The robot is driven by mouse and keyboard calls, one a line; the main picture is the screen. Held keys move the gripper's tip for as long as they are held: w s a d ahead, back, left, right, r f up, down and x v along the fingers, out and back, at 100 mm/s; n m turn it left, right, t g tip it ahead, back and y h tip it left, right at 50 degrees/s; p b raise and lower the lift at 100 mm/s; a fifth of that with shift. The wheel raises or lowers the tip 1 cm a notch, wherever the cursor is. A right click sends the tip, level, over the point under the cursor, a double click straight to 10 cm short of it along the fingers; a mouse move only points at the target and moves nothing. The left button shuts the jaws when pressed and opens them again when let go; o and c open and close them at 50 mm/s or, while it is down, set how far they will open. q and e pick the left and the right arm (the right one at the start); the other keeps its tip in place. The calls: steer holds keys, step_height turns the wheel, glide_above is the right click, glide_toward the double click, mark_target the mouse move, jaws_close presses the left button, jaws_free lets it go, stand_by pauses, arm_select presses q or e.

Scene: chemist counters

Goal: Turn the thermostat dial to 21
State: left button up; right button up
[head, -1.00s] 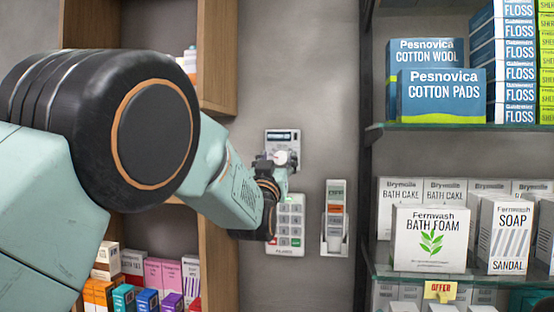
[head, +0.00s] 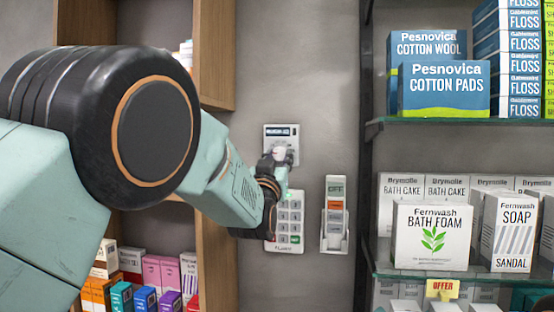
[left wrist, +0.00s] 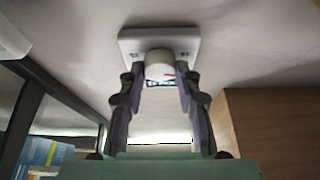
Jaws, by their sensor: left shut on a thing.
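The white thermostat (head: 270,131) is fixed to the grey wall, with a small dark display at its top. Its round pale dial (head: 281,153) is partly covered by my left gripper (head: 277,160). In the left wrist view the dial (left wrist: 159,57) sits on the thermostat plate (left wrist: 128,45), between the two fingers of my left gripper (left wrist: 159,76). The gripper is shut on the dial. The display reading is too small to make out, and the dial's marks are not legible. My right gripper is not in view.
A keypad (head: 290,222) is on the wall just below the thermostat, partly behind my left wrist. A wall switch unit (head: 336,215) is to its right. A glass shelf (head: 470,122) with boxed goods stands at right, a wooden shelf unit (head: 215,250) at left.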

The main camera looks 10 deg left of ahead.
arm_select(q)
steer(key=shift+r+m, duration=0.1)
steer(key=shift+m, duration=0.2)
steer(key=shift+a+m+h+b, duration=0.2)
steer(key=shift+m+h+b, duration=1)
steer(key=shift+m, duration=0.7)
steer(key=shift+a+r+m+g+h+b, duration=0.1)
steer(key=shift+m+g+h+b, duration=0.25)
steer(key=shift+m, duration=0.65)
steer(key=shift+m+g+h+b, duration=0.15)
steer(key=shift+m+h, duration=0.4)
steer(key=shift+m, duration=0.45)
